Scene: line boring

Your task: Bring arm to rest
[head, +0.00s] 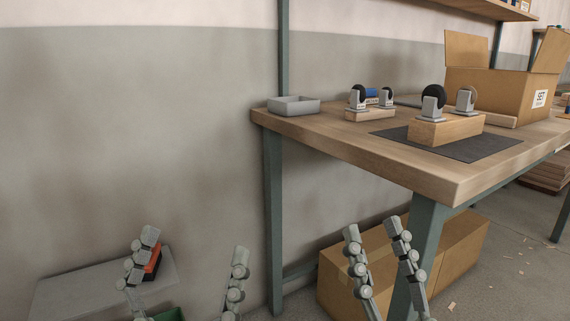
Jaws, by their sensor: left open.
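My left gripper (194,245) is low at the left, below the level of the tabletop. Its two fingers stand wide apart with nothing between them. My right gripper (373,232) is low in the middle, in front of the table's near side. Its fingers are also apart, with only the cardboard box behind showing between them. The palms and most of both arms are out of the picture. Neither gripper touches anything that I can see.
The wooden workbench (330,138) fills the right. A cardboard box (458,241) stands underneath. A grey surface (75,290) is at lower left.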

